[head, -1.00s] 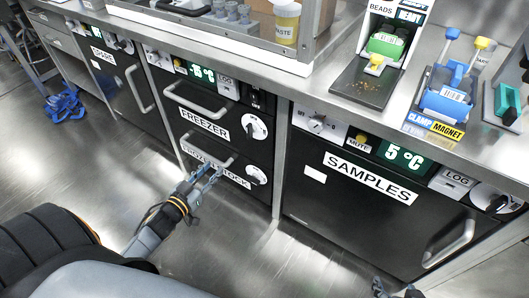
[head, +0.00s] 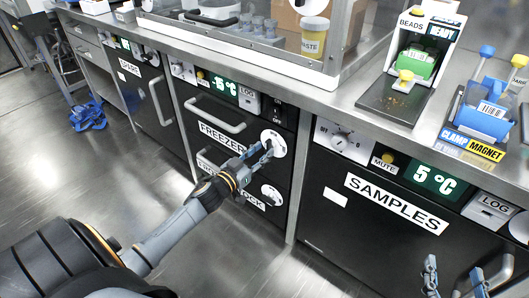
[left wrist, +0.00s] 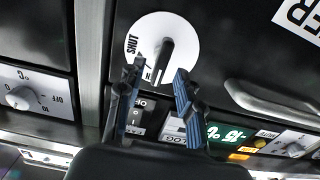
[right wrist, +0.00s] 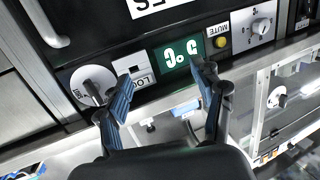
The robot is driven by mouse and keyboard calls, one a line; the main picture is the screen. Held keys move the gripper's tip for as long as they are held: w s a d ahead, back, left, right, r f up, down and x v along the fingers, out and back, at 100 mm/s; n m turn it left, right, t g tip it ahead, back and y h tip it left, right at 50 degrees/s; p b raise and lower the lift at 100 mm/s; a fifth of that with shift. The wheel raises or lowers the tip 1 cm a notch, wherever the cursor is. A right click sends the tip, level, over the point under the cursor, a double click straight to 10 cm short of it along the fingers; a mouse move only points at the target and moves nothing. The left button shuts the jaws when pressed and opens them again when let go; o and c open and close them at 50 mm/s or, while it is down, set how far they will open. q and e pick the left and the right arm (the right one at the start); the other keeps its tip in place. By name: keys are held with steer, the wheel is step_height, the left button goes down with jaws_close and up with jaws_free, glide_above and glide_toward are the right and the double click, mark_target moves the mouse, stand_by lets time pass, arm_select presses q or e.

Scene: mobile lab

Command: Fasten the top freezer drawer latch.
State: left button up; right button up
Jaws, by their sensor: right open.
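The top freezer drawer (head: 243,112), labelled FREEZER, looks flush with the cabinet front. Its latch (head: 277,137) is a white round plate with a dark lever. In the left wrist view the latch plate (left wrist: 183,40) reads SHUT at its left; another word below it is mostly hidden. The lever (left wrist: 165,58) slants, with its lower end between my fingertips. My left gripper (head: 264,152) is open at the latch, one finger on each side of the lever (left wrist: 158,74); contact cannot be told. My right gripper (head: 453,268) is open and empty before the samples fridge.
The lower drawer's latch (head: 271,195) sits just below my left gripper. The samples fridge (head: 350,222) is to the right, with its handle (head: 492,277) near my right gripper. The counter (head: 330,98) above holds several items.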

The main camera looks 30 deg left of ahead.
arm_select(q)
steer(key=shift+w, duration=0.95)
arm_select(e)
steer(key=shift+w+a+r+t, duration=0.1)
steer(key=shift+r+t, duration=0.25)
steer(key=shift+r, duration=0.2)
steer(key=shift+w+a+r+t, duration=0.1)
steer(key=shift+r+t, duration=0.25)
steer(key=shift+r, duration=0.2)
arm_select(q)
jaws_close()
